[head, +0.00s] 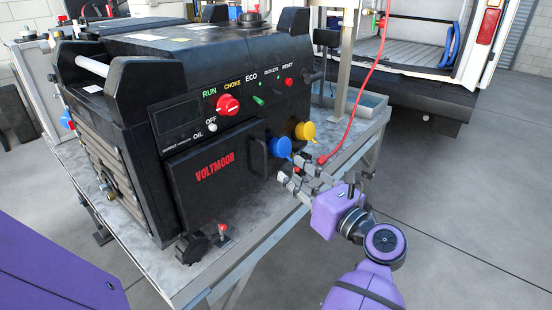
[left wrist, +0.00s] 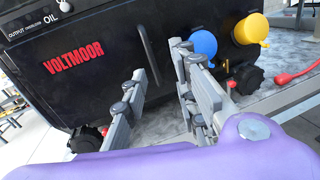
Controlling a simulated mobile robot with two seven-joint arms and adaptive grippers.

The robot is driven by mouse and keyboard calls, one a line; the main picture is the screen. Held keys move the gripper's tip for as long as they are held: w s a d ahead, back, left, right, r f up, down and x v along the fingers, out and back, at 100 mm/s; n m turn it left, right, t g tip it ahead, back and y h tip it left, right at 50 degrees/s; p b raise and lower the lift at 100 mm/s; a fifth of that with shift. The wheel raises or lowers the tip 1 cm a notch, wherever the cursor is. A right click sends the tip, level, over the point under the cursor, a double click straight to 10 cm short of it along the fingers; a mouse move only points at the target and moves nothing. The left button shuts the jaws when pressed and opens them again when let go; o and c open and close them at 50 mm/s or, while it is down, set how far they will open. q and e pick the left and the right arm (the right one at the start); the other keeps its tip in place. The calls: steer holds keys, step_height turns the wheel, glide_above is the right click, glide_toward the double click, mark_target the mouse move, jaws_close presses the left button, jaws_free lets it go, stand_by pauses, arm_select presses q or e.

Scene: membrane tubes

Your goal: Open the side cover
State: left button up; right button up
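The side cover (head: 207,173) is a dark panel with red VOLTMOOR lettering on the front of a black generator (head: 150,75). It looks shut. A dark upright handle (head: 258,158) is at its right edge; in the left wrist view the handle (left wrist: 147,48) shows just beyond the fingers. My left gripper (head: 290,170) is right of the cover, near the handle. In the left wrist view the gripper (left wrist: 158,62) has its grey fingers apart with nothing held between them. I cannot tell whether a finger touches the handle. My right gripper is not in view.
A blue cap (head: 280,148) and a yellow cap (head: 305,131) sit right of the cover, close to my left gripper. A red cable (head: 368,85) hangs at the right. The generator stands on a grey bench (head: 250,235). Open floor lies to the right.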

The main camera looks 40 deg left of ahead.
mark_target(266, 163)
arm_select(q)
steer(key=shift+n+g, duration=0.3)
steer(key=shift+n, duration=0.3)
steer(key=x, duration=0.2)
steer(key=p+x, duration=0.1)
steer(key=x, duration=0.1)
steer(key=s+x, duration=0.1)
steer(key=x, duration=0.1)
steer(key=shift+s+a+f+p, duration=0.1)
steer(key=shift+a+p, duration=0.15)
steer(key=shift+p, duration=0.05)
steer(key=shift+a, duration=0.4)
steer(key=shift+f, duration=0.1)
steer(key=shift+c, duration=0.3)
steer(key=c, duration=0.5)
jaws_close()
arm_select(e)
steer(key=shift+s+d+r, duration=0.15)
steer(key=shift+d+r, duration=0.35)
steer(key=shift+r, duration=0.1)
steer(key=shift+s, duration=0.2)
